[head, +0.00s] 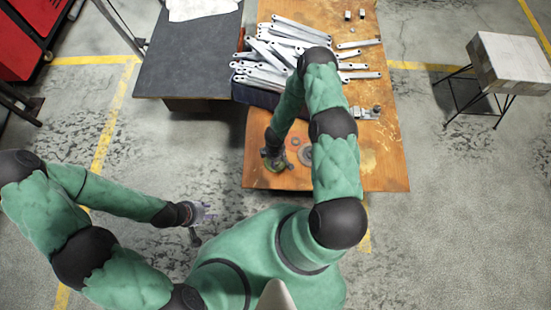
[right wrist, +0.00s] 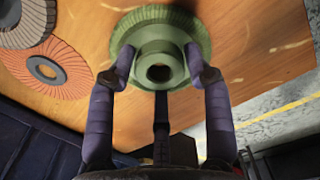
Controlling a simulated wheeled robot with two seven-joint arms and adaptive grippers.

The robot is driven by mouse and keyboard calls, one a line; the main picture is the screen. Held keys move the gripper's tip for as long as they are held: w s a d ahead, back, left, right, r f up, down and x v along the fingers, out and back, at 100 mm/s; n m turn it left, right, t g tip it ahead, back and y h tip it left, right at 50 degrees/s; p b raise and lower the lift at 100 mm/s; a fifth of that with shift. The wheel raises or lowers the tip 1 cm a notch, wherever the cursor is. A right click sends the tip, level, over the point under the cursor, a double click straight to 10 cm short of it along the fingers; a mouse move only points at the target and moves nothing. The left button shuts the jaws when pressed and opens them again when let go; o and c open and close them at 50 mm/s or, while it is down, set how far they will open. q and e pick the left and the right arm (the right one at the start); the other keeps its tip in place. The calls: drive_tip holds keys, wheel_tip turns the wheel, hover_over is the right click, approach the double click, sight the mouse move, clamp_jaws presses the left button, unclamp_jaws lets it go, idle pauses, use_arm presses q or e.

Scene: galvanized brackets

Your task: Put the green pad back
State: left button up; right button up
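The green pad (right wrist: 122,33) is a ribbed disc with a raised round hub, seen in the right wrist view. My right gripper (right wrist: 162,72) has its two fingers closed against opposite sides of the hub. In the head view my right gripper (head: 273,156) is at the near left part of the wooden table, with the green pad (head: 275,166) under it. I cannot tell whether the pad touches the table. My left gripper (head: 207,212) is empty, fingers apart, over the floor left of the table.
An orange disc (right wrist: 57,70) and a grey disc (right wrist: 25,22) lie beside the pad on the wooden table (head: 385,165). Galvanized brackets (head: 270,55) are heaped farther back. A dark table (head: 185,65) adjoins left. A box on a stool (head: 510,60) stands right.

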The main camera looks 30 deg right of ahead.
drive_tip(key=shift+o, duration=0.4)
wheel_tip(320, 180, up, 12)
drive_tip(key=p, duration=0.5)
drive_tip(key=s+a+r+m+y, duration=0.2)
drive_tip(key=s+a+r+m, duration=0.2)
drive_tip(key=a, duration=0.3)
drive_tip(key=s+a+r+m+y, duration=0.2)
drive_tip(key=s+a+r+m, duration=0.2)
drive_tip(key=s+a+m, duration=0.3)
drive_tip(key=shift+s+a, duration=0.15)
drive_tip(key=shift+a, duration=0.15)
